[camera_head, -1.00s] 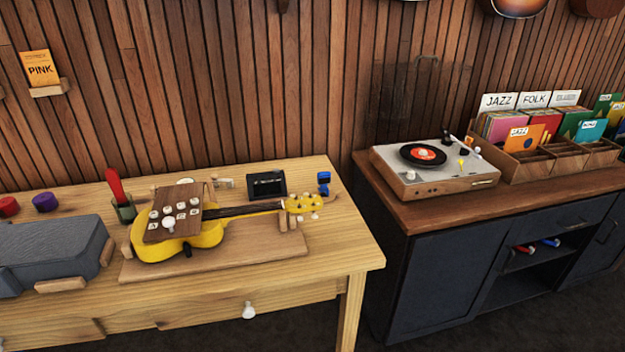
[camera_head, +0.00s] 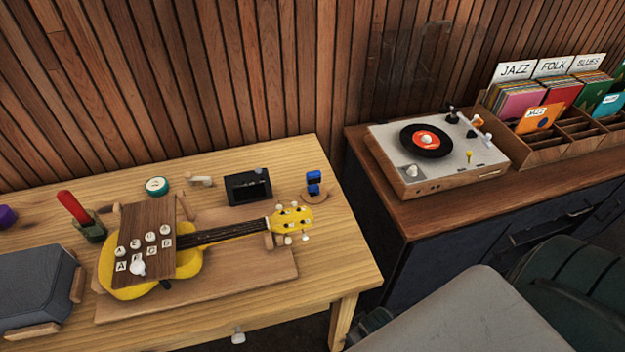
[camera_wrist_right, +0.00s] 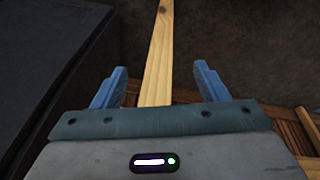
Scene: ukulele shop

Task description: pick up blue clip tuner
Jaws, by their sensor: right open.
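The blue clip tuner (camera_head: 314,182) stands on a small round wooden base at the right back of the wooden table, beside the yellow ukulele's (camera_head: 205,240) headstock. In the right wrist view my right gripper (camera_wrist_right: 160,85) is open, its two blue fingers apart with nothing between them. A wooden table leg or edge strip shows beyond the fingers, and the tuner is not in that view. In the head view my right arm comes in at the lower right, and its fingertips are not seen there. My left gripper is in neither view.
The ukulele lies on a wooden board (camera_head: 235,283). A small black device (camera_head: 248,187) stands left of the tuner. A dark cabinet with a record player (camera_head: 437,150) and record crate (camera_head: 560,142) stands to the right, with a gap between it and the table.

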